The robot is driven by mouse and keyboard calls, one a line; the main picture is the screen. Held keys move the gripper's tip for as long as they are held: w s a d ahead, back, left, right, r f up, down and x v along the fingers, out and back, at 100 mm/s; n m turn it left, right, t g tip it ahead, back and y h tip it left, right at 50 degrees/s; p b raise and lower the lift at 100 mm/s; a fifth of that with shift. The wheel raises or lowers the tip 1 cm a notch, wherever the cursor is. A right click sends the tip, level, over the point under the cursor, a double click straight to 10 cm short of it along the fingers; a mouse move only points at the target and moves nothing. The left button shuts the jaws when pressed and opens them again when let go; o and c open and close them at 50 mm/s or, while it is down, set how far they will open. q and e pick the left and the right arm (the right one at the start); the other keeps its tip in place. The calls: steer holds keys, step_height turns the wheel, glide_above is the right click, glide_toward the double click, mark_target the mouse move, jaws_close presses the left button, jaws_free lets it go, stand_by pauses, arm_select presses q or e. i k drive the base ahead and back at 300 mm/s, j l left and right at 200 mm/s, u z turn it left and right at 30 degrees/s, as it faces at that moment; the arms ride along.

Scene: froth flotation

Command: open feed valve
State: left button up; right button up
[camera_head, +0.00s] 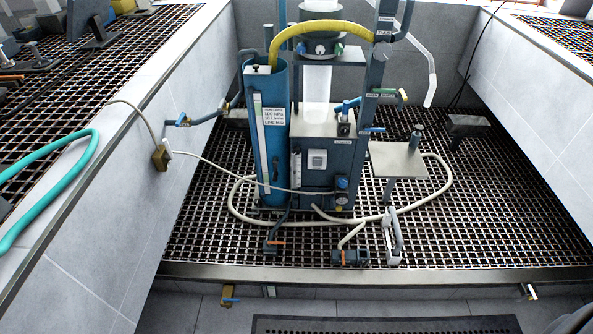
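A froth flotation rig stands on the grating, with a tall blue cylinder (266,130) and a grey-blue cabinet (325,165). Several small valves show, and I cannot read which is the feed valve. A valve with a blue handle (181,120) is on the pipe left of the cylinder. Low valves with orange handles sit in front, at the left (275,243) and near the middle (347,257). Neither of my grippers can be made out.
A small grey table (398,160) stands right of the rig. A pale hose (240,212) loops over the grating. A grey handled object (393,240) stands at the front. Tiled walls flank the pit, and a teal hose (50,165) lies at left. The right grating is mostly clear.

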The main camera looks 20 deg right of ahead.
mark_target(366, 127)
steer(key=z, duration=1.3)
steer(key=i+l+u, duration=0.15)
steer(key=l+u, duration=0.15)
steer(key=i+l+u, duration=0.1)
steer(key=l+u, duration=0.2)
steer(key=l, duration=0.2)
